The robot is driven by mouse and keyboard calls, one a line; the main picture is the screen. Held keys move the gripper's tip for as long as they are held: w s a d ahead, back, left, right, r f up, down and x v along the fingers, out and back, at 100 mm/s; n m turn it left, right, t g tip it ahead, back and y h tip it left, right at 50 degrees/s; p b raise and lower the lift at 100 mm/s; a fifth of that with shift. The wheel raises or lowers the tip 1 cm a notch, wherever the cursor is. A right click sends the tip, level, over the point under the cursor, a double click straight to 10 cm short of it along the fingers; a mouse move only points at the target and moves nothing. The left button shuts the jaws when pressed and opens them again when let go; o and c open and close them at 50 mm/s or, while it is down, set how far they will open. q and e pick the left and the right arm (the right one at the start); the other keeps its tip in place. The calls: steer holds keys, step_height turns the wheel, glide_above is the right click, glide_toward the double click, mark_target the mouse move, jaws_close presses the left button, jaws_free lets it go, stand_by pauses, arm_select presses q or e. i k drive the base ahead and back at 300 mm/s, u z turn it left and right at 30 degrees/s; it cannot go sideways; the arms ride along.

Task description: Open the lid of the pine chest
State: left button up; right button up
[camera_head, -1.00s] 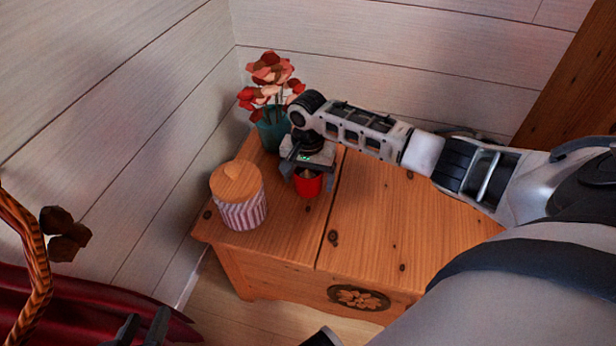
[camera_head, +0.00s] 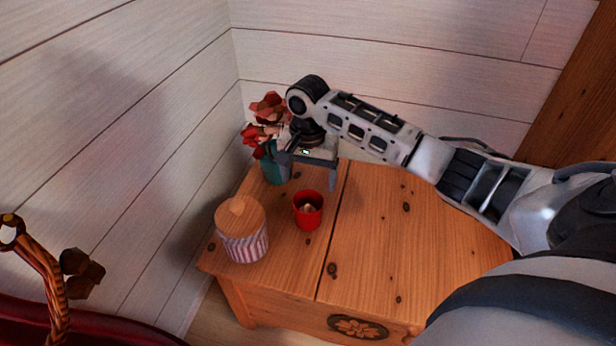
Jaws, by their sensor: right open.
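The pine chest (camera_head: 400,250) stands against the wall, its lid flat and shut. A seam runs front to back across its top. On the left part of the top stand a red cup (camera_head: 308,212), a striped jar with a wooden lid (camera_head: 243,240), and a teal vase with red flowers (camera_head: 271,167). My right gripper (camera_head: 310,180) is open and empty above the back of the chest top, behind the red cup and apart from it. It partly hides the vase and flowers. My left gripper does not show.
Plank walls close in the left (camera_head: 120,150) and back (camera_head: 420,60) sides. A brown post (camera_head: 575,105) stands at the back right. A wicker handle (camera_head: 45,275) and dark red cloth (camera_head: 90,325) are at lower left. The right part of the chest top is bare of objects.

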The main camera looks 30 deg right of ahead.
mark_target(397, 252)
steer(key=k, duration=1.5)
